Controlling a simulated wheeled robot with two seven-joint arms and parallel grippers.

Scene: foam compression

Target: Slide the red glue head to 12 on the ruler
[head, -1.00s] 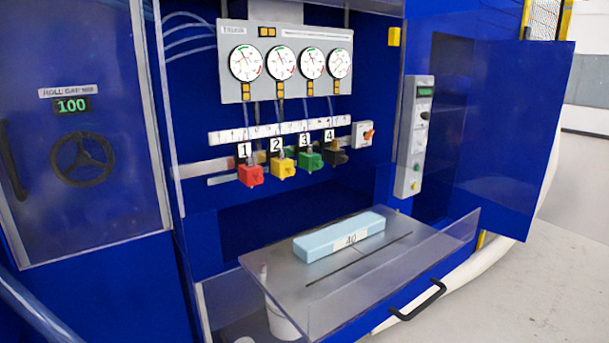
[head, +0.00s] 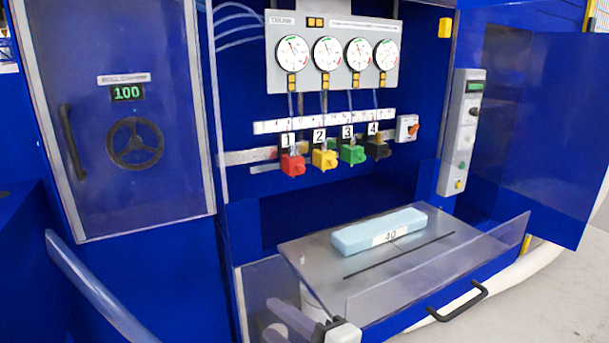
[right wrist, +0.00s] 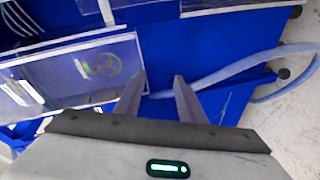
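The red glue head (head: 292,164) hangs under the white ruler (head: 330,121), below the number 1 tag at the left end of the row. The yellow head (head: 324,158), green head (head: 352,153) and black head (head: 377,149) hang to its right. My right gripper (right wrist: 160,88) shows two fingers standing apart with nothing between them in the right wrist view. Part of my right arm enters at the bottom of the head view, well below and in front of the heads. My left gripper is not in view. The ruler's numerals are too small to read.
A blue foam block (head: 380,231) marked 40 lies on the grey table (head: 300,247). A clear guard (head: 440,272) with a black handle (head: 463,301) stands in front. Gauges (head: 333,53) sit above the ruler. A door with a handwheel (head: 135,143) is at left.

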